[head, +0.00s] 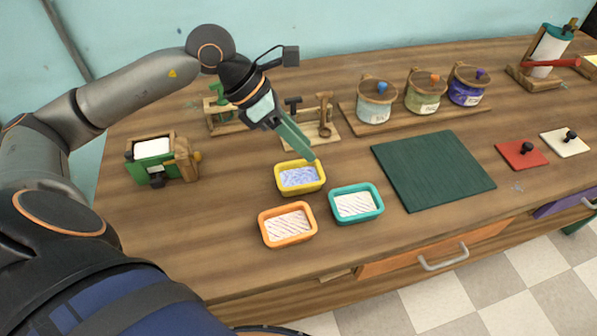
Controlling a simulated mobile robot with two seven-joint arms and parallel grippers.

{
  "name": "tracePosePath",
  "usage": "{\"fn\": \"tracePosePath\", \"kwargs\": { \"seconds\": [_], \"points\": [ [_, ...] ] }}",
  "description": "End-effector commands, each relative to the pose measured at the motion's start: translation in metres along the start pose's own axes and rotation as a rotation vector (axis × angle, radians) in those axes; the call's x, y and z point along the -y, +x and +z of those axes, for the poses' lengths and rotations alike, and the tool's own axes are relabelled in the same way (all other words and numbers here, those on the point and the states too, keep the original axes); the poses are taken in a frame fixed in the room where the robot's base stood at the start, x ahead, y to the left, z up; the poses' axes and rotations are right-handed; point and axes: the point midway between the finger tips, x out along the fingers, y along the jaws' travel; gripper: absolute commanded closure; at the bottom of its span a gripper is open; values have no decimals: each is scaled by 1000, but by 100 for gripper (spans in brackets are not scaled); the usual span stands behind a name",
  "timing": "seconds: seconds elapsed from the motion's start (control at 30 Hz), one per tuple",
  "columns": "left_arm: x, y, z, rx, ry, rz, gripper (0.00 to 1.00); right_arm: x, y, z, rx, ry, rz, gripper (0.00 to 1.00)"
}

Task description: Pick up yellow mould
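The yellow mould (322,186) is a small rectangular tray on the wooden table, holding a bluish-purple filling. My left gripper (308,155) comes in from the upper left, with its green fingers pointing down and right just above the mould's back edge. The fingers look close together in this view, and whether they are apart or touch the mould I cannot tell. The mould still rests on the table among the others. My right gripper is not in view.
An orange mould (263,228) and a teal mould (357,217) with white striped fillings sit close in front. A dark green mat (432,170) lies to the right. Jars on a wooden board (400,121) and wooden stands (325,132) are behind. A green box (154,150) stands left.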

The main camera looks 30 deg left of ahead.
Motion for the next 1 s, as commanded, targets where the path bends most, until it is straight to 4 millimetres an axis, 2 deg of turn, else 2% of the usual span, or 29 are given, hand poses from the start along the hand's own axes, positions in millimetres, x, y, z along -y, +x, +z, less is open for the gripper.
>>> {"fn": "tracePosePath", "kwargs": {
  "seconds": [0.03,0.1,0.2,0.27,0.6,0.87,1.0],
  "points": [
    [-17,-8,-13,-65,14,68,61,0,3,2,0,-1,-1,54],
    [-32,-20,-27,-136,23,135,61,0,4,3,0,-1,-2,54],
    [-45,-30,-38,-195,26,189,61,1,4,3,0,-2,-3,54],
    [-48,-29,-41,-210,26,199,61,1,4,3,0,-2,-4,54],
    [-58,25,-53,-212,25,197,61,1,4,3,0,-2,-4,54],
    [-63,45,-58,-211,25,196,61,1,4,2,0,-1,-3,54],
    [-69,66,-64,-211,23,194,61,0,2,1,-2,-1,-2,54]
  ]
}}
